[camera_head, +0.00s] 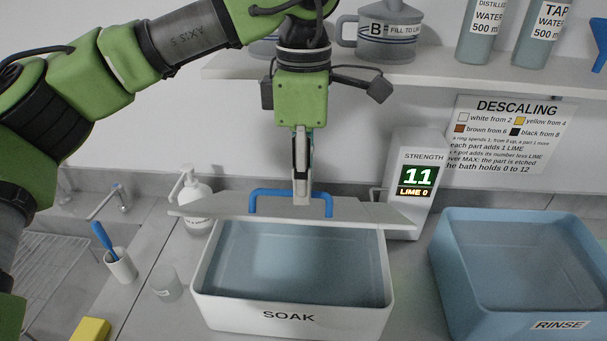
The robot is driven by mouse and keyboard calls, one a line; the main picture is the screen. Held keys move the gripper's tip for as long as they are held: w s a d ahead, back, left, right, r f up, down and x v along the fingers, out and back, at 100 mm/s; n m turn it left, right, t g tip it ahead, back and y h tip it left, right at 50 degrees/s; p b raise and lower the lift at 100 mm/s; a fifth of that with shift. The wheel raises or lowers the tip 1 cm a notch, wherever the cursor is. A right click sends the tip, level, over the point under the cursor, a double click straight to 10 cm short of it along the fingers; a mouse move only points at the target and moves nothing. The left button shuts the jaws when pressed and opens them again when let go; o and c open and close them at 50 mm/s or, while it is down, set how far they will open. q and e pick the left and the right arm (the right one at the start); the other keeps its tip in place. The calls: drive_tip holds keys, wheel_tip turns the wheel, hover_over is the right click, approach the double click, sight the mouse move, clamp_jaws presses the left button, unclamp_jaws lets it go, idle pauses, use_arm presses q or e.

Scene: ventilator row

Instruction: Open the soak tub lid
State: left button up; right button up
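The white soak tub (290,318) stands on the counter, its inside and clear bluish liquid in view. Its grey lid (370,213) is back at the tub's rear edge, leaving most of the opening uncovered. I cannot tell if the lid rests on the rim or is held just above it. The lid's blue handle (268,192) points up. My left gripper (302,196) points down at the middle of this handle, its fingers seen edge-on and appearing closed around the bar. The fingers hide the middle of the bar. My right gripper is not in view.
A strength display (414,184) reading 11 and LIME 0 stands behind right. The blue rinse tub (478,318) is at right. A soap bottle (196,198), a clear cup (166,284) and a brush holder (121,267) stand left. A shelf (420,72) runs above.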

use_arm(q)
drive_tip(key=shift+f, duration=0.1)
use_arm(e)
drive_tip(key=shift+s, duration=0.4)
use_arm(q)
clamp_jaws()
drive_tip(key=w+r+p, duration=0.4)
drive_tip(key=w+p, duration=0.1)
drive_tip(key=shift+w, duration=0.2)
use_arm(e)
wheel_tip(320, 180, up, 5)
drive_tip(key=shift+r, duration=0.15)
use_arm(q)
drive_tip(key=shift+c, duration=0.6)
unclamp_jaws()
drive_tip(key=shift+o, duration=0.6)
drive_tip(key=shift+w+f, duration=0.15)
drive_tip(key=shift+w, duration=0.2)
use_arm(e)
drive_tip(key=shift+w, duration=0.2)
